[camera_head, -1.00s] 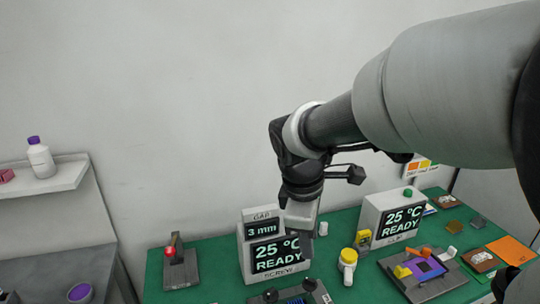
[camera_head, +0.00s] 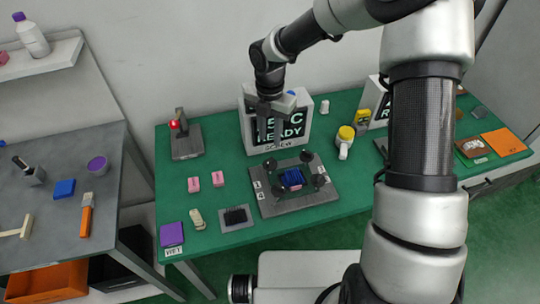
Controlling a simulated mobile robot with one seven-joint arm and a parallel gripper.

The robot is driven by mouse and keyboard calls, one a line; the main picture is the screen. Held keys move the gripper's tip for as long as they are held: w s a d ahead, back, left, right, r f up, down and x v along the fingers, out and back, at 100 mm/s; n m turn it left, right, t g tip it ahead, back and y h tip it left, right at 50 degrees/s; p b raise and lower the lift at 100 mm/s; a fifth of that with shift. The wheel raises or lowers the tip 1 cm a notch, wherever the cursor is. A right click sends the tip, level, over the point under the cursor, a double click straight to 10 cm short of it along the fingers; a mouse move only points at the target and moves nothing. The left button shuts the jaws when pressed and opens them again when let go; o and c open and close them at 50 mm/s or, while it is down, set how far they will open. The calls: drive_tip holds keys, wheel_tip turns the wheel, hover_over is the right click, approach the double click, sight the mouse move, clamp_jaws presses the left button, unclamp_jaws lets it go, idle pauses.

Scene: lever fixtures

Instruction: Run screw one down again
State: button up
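The screw fixture (camera_head: 268,208) is a grey plate on the green table, with several black knobbed screws near its corners and a blue block (camera_head: 292,178) in the middle. Small white labels sit along its left and right edges, too small to read surely, so I cannot tell which screw is number one. My gripper (camera_head: 268,132) points down in front of the display box (camera_head: 304,112) marked SCREW, above and behind the fixture. It appears apart from the screws, and its finger opening is unclear. It covers part of the display, where "READY" still reads.
A red-knobbed lever fixture (camera_head: 186,142) stands at the left. Two pink blocks (camera_head: 218,179), a dark pad (camera_head: 236,215) and a purple block (camera_head: 172,234) lie at the front left. A yellow-topped white container (camera_head: 344,141) stands right of the display. My arm hides the right middle.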

sight(270, 160)
wheel_tip(270, 160, down, 10)
drive_tip(key=shift+f, duration=0.25)
clamp_jaws()
